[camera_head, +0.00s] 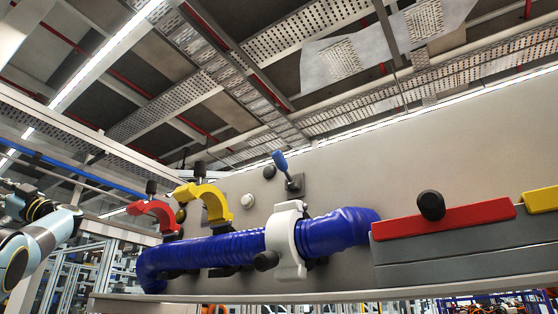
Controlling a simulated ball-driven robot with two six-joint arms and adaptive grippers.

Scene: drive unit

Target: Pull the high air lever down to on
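A lever with a blue handle (280,160) stands on a small grey mount on the grey panel, above the white clamp (285,240). Its handle points up and leans slightly left. No label on it can be read. Part of my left arm shows at the left edge, with dark parts (32,206) at its upper end that may be my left gripper. Its fingers cannot be made out. It is well apart from the lever and touches nothing visible. My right gripper is not in view.
A blue ribbed hose (215,252) runs along the panel (435,150) below the lever. Red (155,212) and yellow (206,198) clamp handles stick up at left. Grey bars with red (450,221) and yellow (540,199) tops and a black knob (431,205) lie at right.

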